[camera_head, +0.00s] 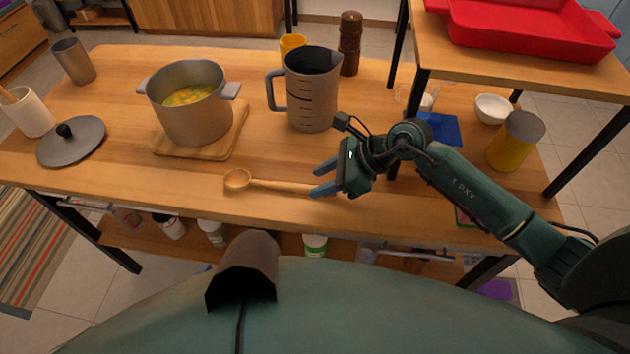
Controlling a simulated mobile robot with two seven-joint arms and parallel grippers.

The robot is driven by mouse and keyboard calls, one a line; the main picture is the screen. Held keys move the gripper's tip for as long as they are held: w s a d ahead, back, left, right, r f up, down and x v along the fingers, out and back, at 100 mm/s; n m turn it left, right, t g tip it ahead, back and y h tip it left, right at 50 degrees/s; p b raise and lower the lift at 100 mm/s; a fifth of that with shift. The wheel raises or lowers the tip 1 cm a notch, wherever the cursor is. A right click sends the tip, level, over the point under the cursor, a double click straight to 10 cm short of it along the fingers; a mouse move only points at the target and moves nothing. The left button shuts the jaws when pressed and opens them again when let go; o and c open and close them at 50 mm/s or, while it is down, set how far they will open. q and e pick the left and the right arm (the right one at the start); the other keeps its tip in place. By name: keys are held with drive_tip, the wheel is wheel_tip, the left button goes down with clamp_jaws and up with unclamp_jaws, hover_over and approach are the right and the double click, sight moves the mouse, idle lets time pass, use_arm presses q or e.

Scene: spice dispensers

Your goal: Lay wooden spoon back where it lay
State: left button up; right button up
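The wooden spoon (270,184) lies on the wooden table near its front edge, bowl to the left and handle to the right. My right gripper (322,180) is at the handle's right end, with its two blue fingertips apart. The lower fingertip covers part of the handle in this view. I cannot tell whether it touches the handle. The spoon appears to rest on the tabletop. My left gripper is not in view.
A pot of soup (190,118) stands on a wooden board (232,133) behind the spoon. A grey measuring jug (312,98) stands behind my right gripper. A pot lid (72,142) lies at the left. A raised shelf (500,62) stands at the right. The tabletop around the spoon is clear.

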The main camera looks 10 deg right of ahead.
drive_tip(key=v, duration=0.5)
drive_tip(key=shift+s, duration=0.1)
idle(0.4)
